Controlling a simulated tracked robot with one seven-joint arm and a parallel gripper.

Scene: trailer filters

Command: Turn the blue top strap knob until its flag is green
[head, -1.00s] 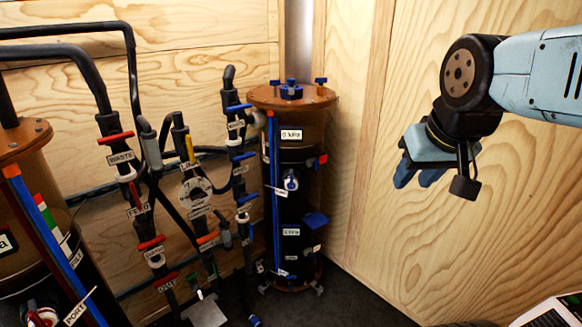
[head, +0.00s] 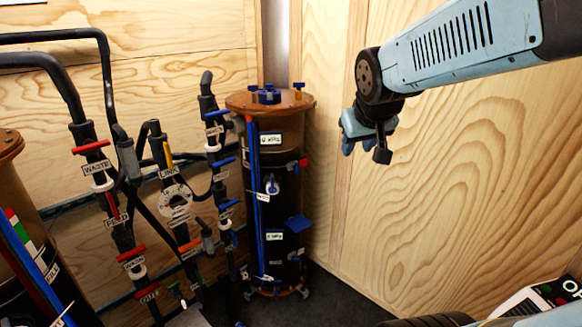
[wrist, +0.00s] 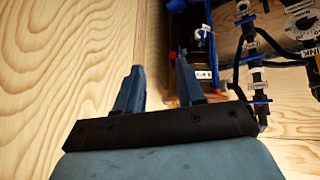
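The filter column with the blue strip (head: 252,190) stands in the corner in the head view, under an orange-brown lid. A small blue part with a red tab (head: 303,162) is on its upper right side; the red tab also shows in the wrist view (wrist: 181,51). It is too small to tell more, and I see no green on it. Several blue knobs (head: 269,96) stand on the lid. My gripper (head: 358,148) is to the right of the column, apart from it. In the wrist view its two fingers (wrist: 158,70) are spread with nothing between them.
Pipes with blue-handled valves (head: 222,163) stand just left of the column. Red-handled valves (head: 92,147) are farther left. A plywood wall (head: 450,180) is behind and right of my gripper. A blue plate (head: 298,223) juts from the column's lower right side.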

